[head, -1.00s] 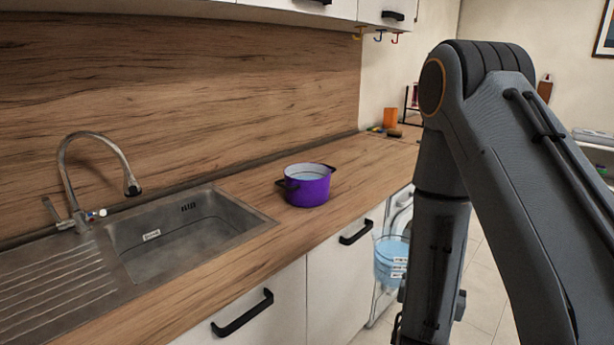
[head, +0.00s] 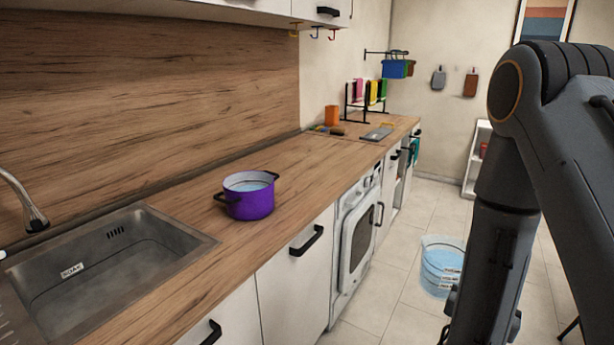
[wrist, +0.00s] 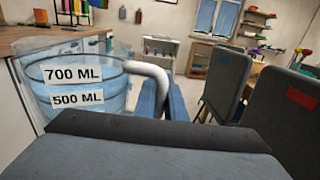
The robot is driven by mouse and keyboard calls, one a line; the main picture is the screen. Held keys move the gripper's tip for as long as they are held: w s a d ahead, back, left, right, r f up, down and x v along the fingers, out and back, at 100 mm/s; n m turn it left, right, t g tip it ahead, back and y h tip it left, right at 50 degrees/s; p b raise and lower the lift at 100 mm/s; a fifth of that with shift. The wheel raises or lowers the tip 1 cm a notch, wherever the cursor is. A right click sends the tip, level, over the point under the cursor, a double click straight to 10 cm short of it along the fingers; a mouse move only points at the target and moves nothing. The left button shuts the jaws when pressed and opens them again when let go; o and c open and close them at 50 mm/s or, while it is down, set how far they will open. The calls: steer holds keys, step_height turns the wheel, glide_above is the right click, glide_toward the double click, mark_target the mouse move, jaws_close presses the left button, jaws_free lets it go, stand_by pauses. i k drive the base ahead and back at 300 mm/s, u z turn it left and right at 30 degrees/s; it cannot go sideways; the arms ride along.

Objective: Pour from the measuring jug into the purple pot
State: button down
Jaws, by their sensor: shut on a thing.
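The purple pot (head: 249,204) stands upright on the wooden counter, right of the sink. Its two dark handles and pale inside show. The clear measuring jug (head: 440,268) holds blue liquid and is in the air over the floor, right of the counter front and apart from the pot. It also fills the left of the wrist view (wrist: 80,84), upright or nearly so, with 700 ML and 500 ML labels. My gripper (wrist: 164,98) is shut on the jug's white handle. In the head view the gripper is hidden behind my arm.
The steel sink (head: 110,262) lies left of the pot. An orange block (head: 331,115) and a rack (head: 364,101) stand at the far end. Wrist view: dark chairs (wrist: 225,85) on the right.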

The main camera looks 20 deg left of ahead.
mark_target(249, 194)
steer(key=z, duration=0.65)
steer(key=i, duration=1)
steer(key=u, duration=2.15)
